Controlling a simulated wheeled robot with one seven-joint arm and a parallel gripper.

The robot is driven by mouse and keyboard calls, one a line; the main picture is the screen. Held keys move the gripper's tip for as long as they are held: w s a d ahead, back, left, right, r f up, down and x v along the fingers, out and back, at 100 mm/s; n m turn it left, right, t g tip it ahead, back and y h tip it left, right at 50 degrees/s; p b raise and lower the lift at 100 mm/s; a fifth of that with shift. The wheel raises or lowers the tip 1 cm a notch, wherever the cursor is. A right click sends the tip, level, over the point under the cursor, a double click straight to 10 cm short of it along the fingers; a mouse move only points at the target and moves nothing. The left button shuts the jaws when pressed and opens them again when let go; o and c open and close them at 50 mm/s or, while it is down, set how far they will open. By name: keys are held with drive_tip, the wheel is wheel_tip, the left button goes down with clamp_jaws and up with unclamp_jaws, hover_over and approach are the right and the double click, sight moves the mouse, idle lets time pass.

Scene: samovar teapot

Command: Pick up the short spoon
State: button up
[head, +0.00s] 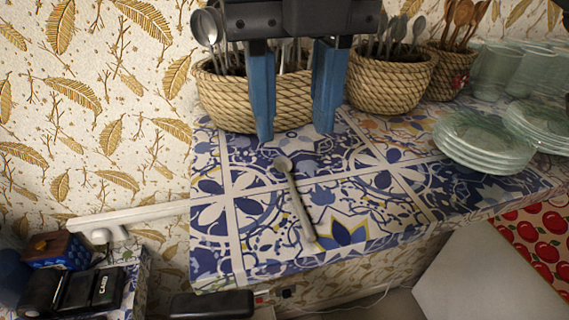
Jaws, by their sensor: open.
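A short grey spoon (297,199) lies on the blue-and-white tiled counter (214,262). Its bowl points to the back and its handle runs forward to near the front edge. My gripper (295,136) is open and empty, with two blue fingers spread apart and pointing down. In the picture the fingertips are just behind the spoon's bowl, one on each side. I cannot tell their exact height above the counter. The spoon is fully visible.
A rope basket (222,103) of utensils stands right behind my fingers. More rope baskets (388,84) (455,68) hold spoons to the right. Stacked glass plates (483,143) and glasses (497,70) stand at the right. The counter around the spoon is clear.

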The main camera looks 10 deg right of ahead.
sight(293, 188)
wheel_tip(293, 188, down, 8)
drive_tip(key=shift+w+d+r+p, duration=0.1)
drive_tip(key=shift+r+p, duration=0.15)
drive_tip(key=shift+p, duration=0.25)
clamp_jaws()
idle(0.3)
